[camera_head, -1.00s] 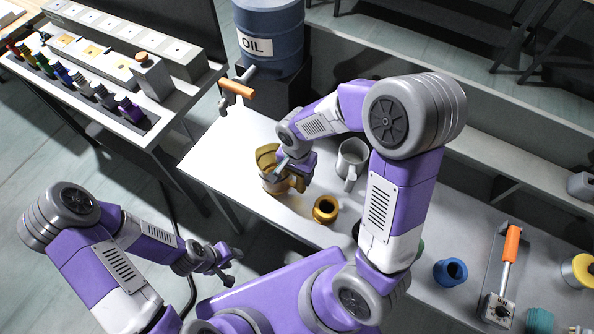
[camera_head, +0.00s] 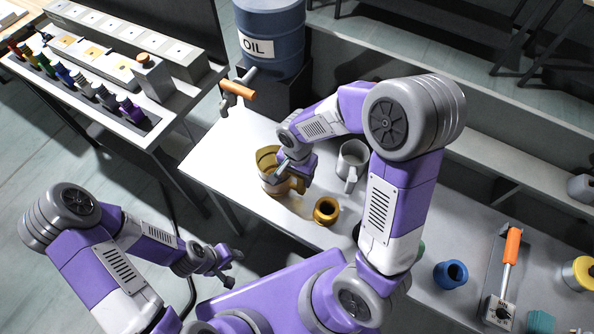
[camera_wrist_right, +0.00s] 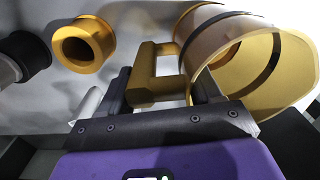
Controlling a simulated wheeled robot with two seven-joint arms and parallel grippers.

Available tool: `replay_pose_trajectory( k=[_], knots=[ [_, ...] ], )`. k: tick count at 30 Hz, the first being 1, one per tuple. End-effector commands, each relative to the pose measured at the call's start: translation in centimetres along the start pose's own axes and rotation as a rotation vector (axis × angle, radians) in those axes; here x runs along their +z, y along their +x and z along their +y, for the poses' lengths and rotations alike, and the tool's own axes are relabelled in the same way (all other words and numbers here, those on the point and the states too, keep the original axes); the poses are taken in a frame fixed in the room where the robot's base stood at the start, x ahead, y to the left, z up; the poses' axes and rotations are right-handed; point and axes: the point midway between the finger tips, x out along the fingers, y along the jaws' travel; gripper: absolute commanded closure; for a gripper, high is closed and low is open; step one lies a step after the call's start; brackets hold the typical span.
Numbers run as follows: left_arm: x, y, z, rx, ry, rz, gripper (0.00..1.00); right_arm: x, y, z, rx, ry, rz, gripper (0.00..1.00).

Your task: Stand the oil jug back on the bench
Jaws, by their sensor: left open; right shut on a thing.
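In the right wrist view the jug (camera_wrist_right: 212,45) fills the upper right, with the handle between the fingers (camera_wrist_right: 155,95). The bench (camera_head: 222,165) has a light grey top. My left gripper (camera_head: 222,265) is open and empty, low in front of the bench.
A gold ring-shaped pot (camera_head: 326,210) and a grey mug (camera_head: 352,162) stand near the jug. A blue oil drum (camera_head: 272,40) with an orange-handled tap (camera_head: 238,89) is behind. A blue pot (camera_head: 451,274) stands further right. Bare bench lies left of the jug.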

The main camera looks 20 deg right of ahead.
Motion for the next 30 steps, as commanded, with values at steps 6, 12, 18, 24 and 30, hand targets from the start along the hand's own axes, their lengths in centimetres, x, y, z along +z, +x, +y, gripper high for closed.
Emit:
replay_pose_trajectory(
  k=[6,12,18,24,30],
  knots=[
    [-0.09,2.03,-0.76,0.000,0.000,0.000,0.57,0.03,2.14,-0.08,-0.001,0.000,0.001,1.00],
    [-0.09,2.03,-0.76,0.000,0.000,0.000,0.57,0.02,2.14,-0.07,-0.001,0.000,0.001,1.00],
    [-0.09,2.03,-0.76,0.000,0.000,0.000,0.57,0.02,2.14,-0.06,-0.001,0.000,0.000,0.08],
    [-0.09,2.03,-0.76,0.000,0.000,0.000,0.57,0.02,2.16,-0.04,0.000,0.000,0.000,0.06],
    [-0.09,2.03,-0.76,0.000,0.000,0.000,0.57,0.04,2.19,0.00,0.001,0.000,0.000,0.06]
  ],
)
